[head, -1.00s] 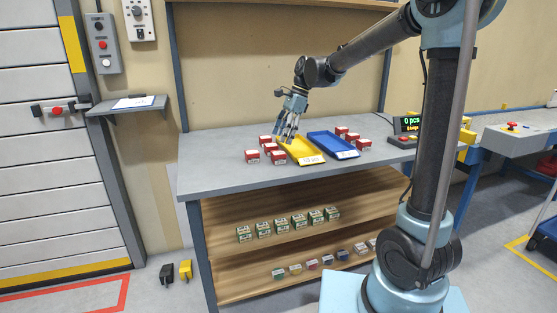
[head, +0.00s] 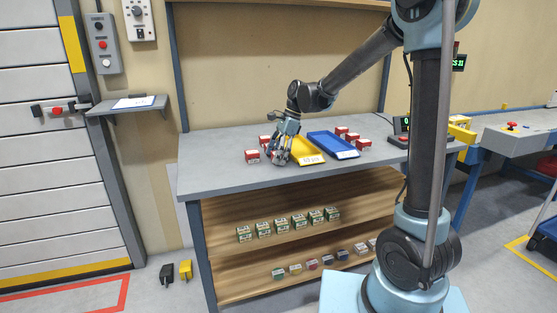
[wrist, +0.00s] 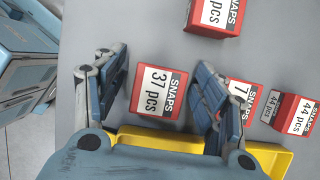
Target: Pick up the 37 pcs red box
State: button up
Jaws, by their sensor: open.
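The red box marked "37 pcs" (wrist: 158,92) lies label up on the table in the wrist view, between the two open fingers of my gripper (wrist: 153,88). The fingers stand to its left and right with small gaps, and neither visibly grips it. In the head view my gripper (head: 280,158) is low over the table at the left side of the yellow tray, and its fingers largely hide the box there.
Another red box (wrist: 215,14) lies close beyond. Boxes (wrist: 243,98) and (wrist: 296,114) sit to the right, the nearer partly behind the right finger. The yellow tray (head: 312,157) and blue tray (head: 330,142) are alongside. The table's left front is clear (head: 215,175).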

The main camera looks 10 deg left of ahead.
jog(key=shift+c, duration=0.2)
jog(key=c, duration=1.2)
jog(key=shift+o, duration=0.2)
jog(key=shift+r, duration=0.15)
